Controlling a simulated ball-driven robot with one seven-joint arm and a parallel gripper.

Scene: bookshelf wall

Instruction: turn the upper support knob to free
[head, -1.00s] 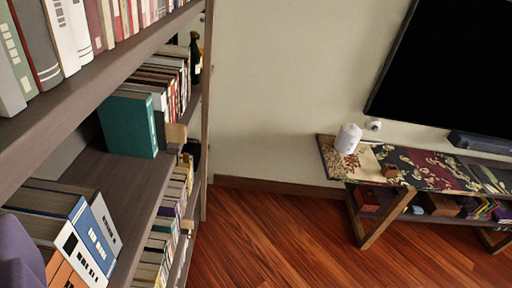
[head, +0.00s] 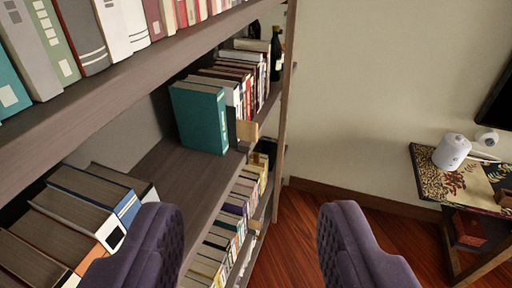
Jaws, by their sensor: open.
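A small light wooden block (head: 247,131) sits at the front edge of the middle shelf, right of the teal book. It may be the upper support knob, but its shape and setting are too small to tell. A similar small pale piece (head: 257,221) shows lower down, at the edge of the shelf below. My gripper (head: 250,212) shows as two purple padded fingers at the bottom of the view, wide apart with nothing between them. It is in front of the bookshelf, and the wooden block appears above the gap between the fingers, apart from both.
A green bottle (head: 277,54) stands at the far end. A low table with a white canister (head: 451,152) is at right. Wooden floor (head: 295,215) is open between.

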